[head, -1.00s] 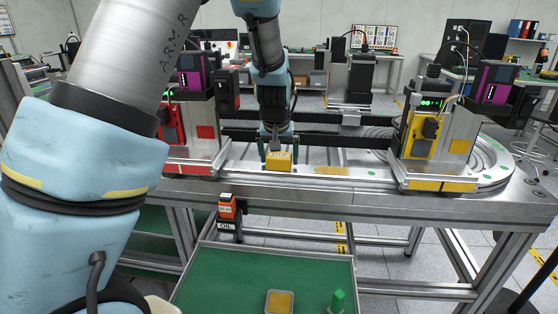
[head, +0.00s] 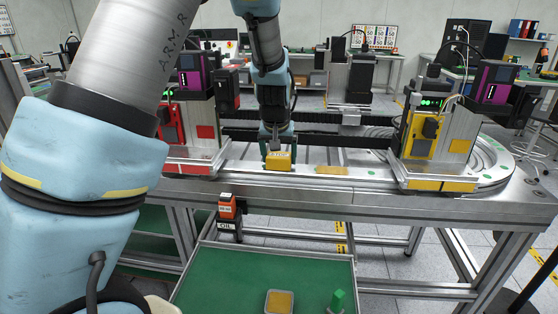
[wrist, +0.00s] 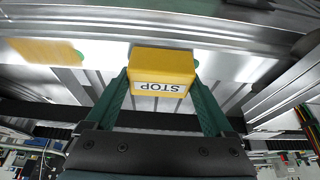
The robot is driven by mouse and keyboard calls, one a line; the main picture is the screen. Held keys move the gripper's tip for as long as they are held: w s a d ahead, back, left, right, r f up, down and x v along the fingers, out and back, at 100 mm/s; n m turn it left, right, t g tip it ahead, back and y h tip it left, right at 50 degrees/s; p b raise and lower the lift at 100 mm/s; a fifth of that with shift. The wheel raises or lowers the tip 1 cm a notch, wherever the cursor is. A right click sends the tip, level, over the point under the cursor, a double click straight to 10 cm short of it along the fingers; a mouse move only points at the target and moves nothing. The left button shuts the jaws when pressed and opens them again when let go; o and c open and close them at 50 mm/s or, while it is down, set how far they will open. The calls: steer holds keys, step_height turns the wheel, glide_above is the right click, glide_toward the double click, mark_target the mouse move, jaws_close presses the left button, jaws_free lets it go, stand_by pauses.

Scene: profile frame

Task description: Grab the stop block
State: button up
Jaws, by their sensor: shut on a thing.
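The stop block is a yellow block (head: 278,161) on the metal rail of the workbench, in the middle of the head view. In the wrist view the yellow block (wrist: 162,68) shows a white label reading STOP, upside down. My gripper (head: 279,150) is over the block from behind. In the wrist view its two green fingers (wrist: 163,95) stand on either side of the block, shut on it. The block's underside is hidden, so I cannot tell whether it touches the rail.
A red-marked station (head: 190,150) stands left of the block and a yellow-marked station (head: 438,150) stands to the right. A flat yellow patch (head: 331,171) lies on the rail. Below is a green tray (head: 225,275) with a yellow-topped square piece (head: 280,302) and a green piece (head: 337,300).

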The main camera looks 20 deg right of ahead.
mark_target(279, 155)
steer(key=shift+r, duration=0.15)
step_height(279, 155, up, 10)
steer(key=shift+f+b, duration=0.1)
steer(key=shift+b, duration=0.85)
